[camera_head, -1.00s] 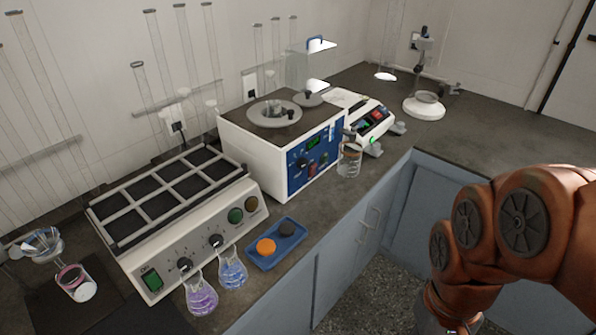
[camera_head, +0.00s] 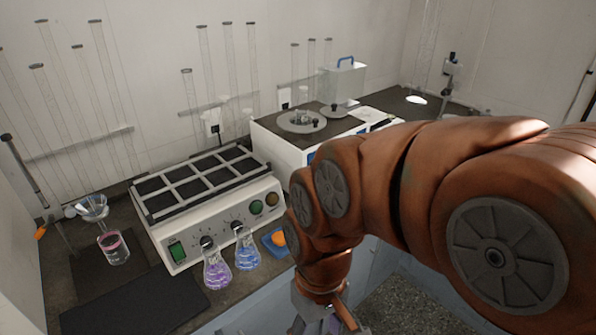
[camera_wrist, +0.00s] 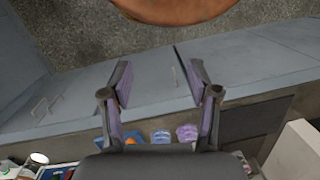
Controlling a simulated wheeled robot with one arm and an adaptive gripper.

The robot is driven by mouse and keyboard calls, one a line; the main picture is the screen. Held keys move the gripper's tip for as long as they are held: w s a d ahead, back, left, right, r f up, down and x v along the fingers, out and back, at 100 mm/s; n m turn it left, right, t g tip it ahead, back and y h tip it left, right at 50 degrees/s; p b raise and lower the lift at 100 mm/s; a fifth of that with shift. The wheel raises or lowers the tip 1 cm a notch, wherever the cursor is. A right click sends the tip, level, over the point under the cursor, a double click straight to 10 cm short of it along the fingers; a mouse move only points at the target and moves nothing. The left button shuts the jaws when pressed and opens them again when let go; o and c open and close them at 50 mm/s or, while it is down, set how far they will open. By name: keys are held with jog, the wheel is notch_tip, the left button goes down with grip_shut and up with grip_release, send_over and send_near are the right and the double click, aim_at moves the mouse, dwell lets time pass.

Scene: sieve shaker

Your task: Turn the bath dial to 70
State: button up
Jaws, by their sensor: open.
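The long white bath unit (camera_head: 228,208) with a gridded black top stands on the counter. Its front panel has two black dials, a left dial (camera_head: 207,242) and a right dial (camera_head: 237,226), a green switch and round green and brown buttons. A white unit with round lids (camera_head: 275,148) stands behind; my arm hides most of its blue panel and any knob there. I cannot tell which dial is the bath dial, nor read a setting. My gripper (camera_wrist: 160,78) is open and empty, in front of the cabinets, apart from both units; its lower end shows in the head view (camera_head: 325,318).
A purple flask (camera_head: 216,273) and a blue flask (camera_head: 246,252) stand close before the dials. A blue tray (camera_head: 270,243) with an orange piece is partly behind my arm. A dark mat (camera_head: 135,302) lies in front.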

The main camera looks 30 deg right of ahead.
jog(key=w+a+n+t+y+b, duration=0.3)
jog(key=w+y+b, duration=0.15)
jog(key=w, duration=1.05)
jog(key=w+d+t+y+b, duration=0.25)
jog(key=w+d+b, duration=0.2)
jog(key=w, duration=0.75)
jog(key=w+d+f+t+h+b, duration=0.1)
jog(key=w+d+t+b, duration=0.2)
jog(key=d, duration=0.7)
jog(key=w+d+m+t+h, duration=0.1)
jog(key=w+d+t, duration=0.3)
jog(key=d, duration=0.6)
jog(key=w+d+f+t+h+b, duration=0.15)
jog(key=w+d, duration=0.35)
jog(key=d, duration=0.6)
jog(key=x, duration=0.7)
jog(key=shift+a+r, duration=0.25)
jog(key=shift+a, duration=0.15)
jog(key=shift+y, duration=0.25)
jog(key=c, duration=1.1)
